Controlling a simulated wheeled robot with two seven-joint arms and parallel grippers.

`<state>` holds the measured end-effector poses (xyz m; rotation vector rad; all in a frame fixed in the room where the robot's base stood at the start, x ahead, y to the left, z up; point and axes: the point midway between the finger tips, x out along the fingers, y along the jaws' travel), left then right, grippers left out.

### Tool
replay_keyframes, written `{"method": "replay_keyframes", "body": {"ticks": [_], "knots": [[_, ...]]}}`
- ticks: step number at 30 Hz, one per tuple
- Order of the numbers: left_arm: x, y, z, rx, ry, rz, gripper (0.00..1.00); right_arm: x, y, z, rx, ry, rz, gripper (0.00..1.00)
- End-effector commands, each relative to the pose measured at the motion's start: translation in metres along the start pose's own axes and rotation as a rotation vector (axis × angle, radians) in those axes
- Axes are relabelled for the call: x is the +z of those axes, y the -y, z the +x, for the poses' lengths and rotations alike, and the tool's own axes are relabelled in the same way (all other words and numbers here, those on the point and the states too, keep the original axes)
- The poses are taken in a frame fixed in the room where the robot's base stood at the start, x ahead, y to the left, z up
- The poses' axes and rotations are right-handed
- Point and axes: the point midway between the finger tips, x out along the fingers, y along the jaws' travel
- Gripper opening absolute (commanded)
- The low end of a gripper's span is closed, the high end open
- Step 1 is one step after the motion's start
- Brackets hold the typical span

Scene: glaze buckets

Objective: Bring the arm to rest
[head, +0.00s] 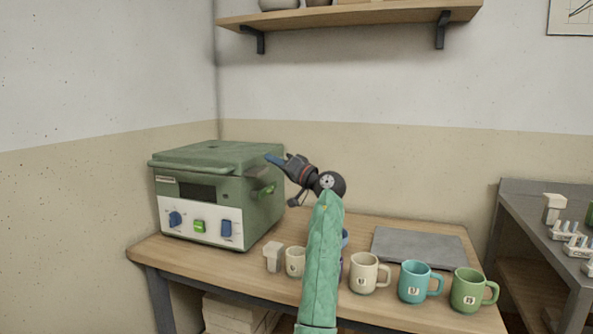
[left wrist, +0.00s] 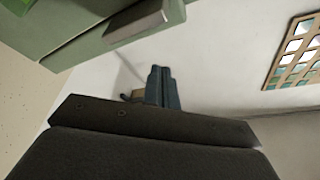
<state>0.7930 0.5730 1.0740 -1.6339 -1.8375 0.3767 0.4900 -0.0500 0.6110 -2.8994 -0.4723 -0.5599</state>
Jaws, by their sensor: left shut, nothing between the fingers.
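My left arm (head: 323,255) rises from the bottom middle of the head view in a green sleeve, over the wooden table. My left gripper (head: 268,157) points up and left, close to the right side of the green kiln-like box (head: 200,222). Its blue fingers are together with nothing between them. In the left wrist view the shut fingers (left wrist: 163,88) show below a green surface with a grey handle (left wrist: 140,28). I cannot tell whether the gripper touches the box. My right gripper is not in view.
A cream mug (head: 364,275), a teal mug (head: 414,284) and a green mug (head: 468,291) stand along the table's front right. A small cream cup (head: 295,262) is left of my arm. A grey slab (head: 420,246) lies behind the mugs. A shelf (head: 350,16) hangs above.

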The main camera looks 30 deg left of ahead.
Motion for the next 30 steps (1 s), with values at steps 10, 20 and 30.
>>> {"method": "replay_keyframes", "body": {"ticks": [10, 20, 30], "knots": [[-0.004, -0.011, -0.056, -0.001, 0.0, 0.0, 0.0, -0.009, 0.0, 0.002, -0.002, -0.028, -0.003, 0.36], [-0.005, -0.013, -0.069, -0.002, -0.001, -0.001, 0.0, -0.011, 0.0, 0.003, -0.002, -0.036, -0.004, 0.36], [-0.038, -0.025, -0.072, 0.061, -0.172, -0.014, 0.0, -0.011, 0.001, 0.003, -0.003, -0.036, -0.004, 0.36]]}}
